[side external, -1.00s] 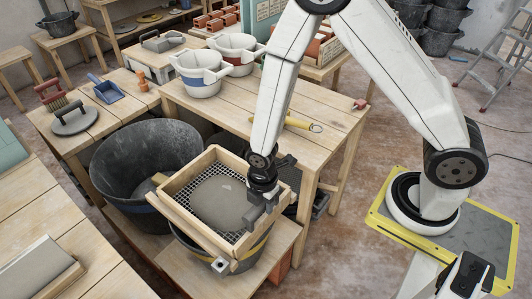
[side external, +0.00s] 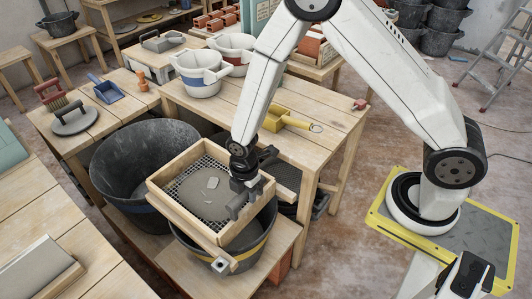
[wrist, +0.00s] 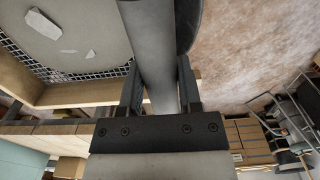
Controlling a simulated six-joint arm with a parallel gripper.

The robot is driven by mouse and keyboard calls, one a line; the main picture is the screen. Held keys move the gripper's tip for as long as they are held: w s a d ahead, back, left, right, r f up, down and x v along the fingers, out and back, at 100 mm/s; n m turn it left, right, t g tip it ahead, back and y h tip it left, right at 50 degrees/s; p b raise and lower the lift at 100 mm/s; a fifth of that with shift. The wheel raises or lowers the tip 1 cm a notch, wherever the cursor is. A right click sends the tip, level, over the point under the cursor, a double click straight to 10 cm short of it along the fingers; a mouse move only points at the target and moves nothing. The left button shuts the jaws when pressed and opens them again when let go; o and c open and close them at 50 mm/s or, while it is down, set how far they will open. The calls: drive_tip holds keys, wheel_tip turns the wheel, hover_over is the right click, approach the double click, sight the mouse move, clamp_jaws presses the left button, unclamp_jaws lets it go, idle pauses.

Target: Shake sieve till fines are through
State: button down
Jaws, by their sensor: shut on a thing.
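The sieve, a square wooden frame (side external: 182,215) with a wire mesh floor, sits over a black bucket with a yellow band (side external: 255,250). A grey patch of fine material (side external: 205,204) covers much of the mesh, with a few pale shards (side external: 212,183) on top. Bare mesh shows around its edges. In the wrist view the sieve's wooden wall (wrist: 80,95) and shards (wrist: 43,24) show at the left. My gripper (side external: 240,206) is shut on the sieve's right side; in the wrist view its fingers (wrist: 158,95) close around a grey bar. The bucket's inside is mostly hidden.
A larger black bucket (side external: 125,190) stands close behind and left of the sieve. A wooden table (side external: 330,125) behind holds white buckets (side external: 200,85) and a yellow tool (side external: 290,118).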

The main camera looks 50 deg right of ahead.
drive_tip(key=s, duration=0.6)
drive_tip(key=shift+s, duration=0.2)
drive_tip(key=shift+w, duration=1.15)
unclamp_jaws()
drive_tip(key=shift+r, duration=0.15)
